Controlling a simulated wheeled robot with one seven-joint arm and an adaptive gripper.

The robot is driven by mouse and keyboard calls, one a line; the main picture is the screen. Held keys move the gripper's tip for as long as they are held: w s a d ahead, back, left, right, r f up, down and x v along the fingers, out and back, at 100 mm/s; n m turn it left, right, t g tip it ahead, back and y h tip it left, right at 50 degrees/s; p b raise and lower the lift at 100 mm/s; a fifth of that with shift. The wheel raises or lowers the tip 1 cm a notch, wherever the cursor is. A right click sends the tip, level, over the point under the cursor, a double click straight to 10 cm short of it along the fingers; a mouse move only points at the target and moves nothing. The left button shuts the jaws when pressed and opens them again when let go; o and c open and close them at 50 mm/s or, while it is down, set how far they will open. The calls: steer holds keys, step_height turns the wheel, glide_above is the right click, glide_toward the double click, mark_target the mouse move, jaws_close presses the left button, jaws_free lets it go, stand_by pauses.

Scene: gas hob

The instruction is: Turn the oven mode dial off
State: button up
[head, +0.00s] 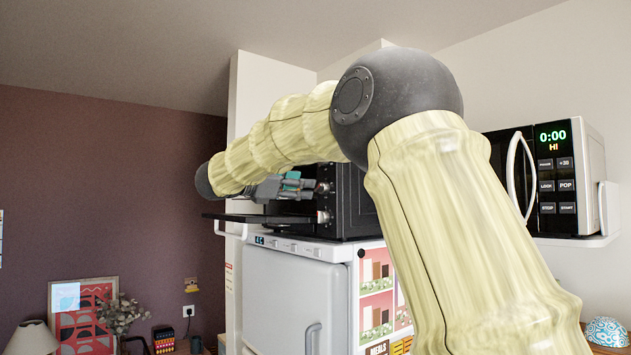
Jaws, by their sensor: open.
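The black oven (352,205) stands on top of the white fridge, seen from the side. Its door (245,217) is folded down flat and points left. Two silver dials show on its front edge, an upper dial (323,187) and a lower dial (323,217). I cannot tell which is the mode dial, nor read the dial settings. My gripper (306,189), grey with teal parts, is open in front of the oven, above the lowered door. Its fingertips are close to the upper dial; I cannot tell whether they touch it. My arm hides part of the oven.
The white fridge (290,290) carries the oven and has a poster on its side. A microwave (560,180) sits on a white shelf to the right. A lamp (33,338), a framed picture (83,315) and a plant (122,312) stand low at the left.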

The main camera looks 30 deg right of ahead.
mark_target(318, 188)
steer(key=d, duration=0.1)
steer(key=w+d+p, duration=0.2)
steer(key=d, duration=0.1)
steer(key=shift+f, duration=0.3)
steer(key=d, duration=0.1)
steer(key=d+p, duration=0.1)
steer(key=shift+s+d+r+p, duration=0.1)
steer(key=shift+s+d+p, duration=0.2)
steer(key=shift+d, duration=0.05)
steer(key=shift+w+d+f, duration=0.1)
steer(key=shift+w+f, duration=0.15)
steer(key=shift+w, duration=0.15)
steer(key=shift+s+r, duration=0.15)
steer(key=shift+s, duration=0.05)
steer(key=shift+c, duration=1.2)
steer(key=c, duration=0.8)
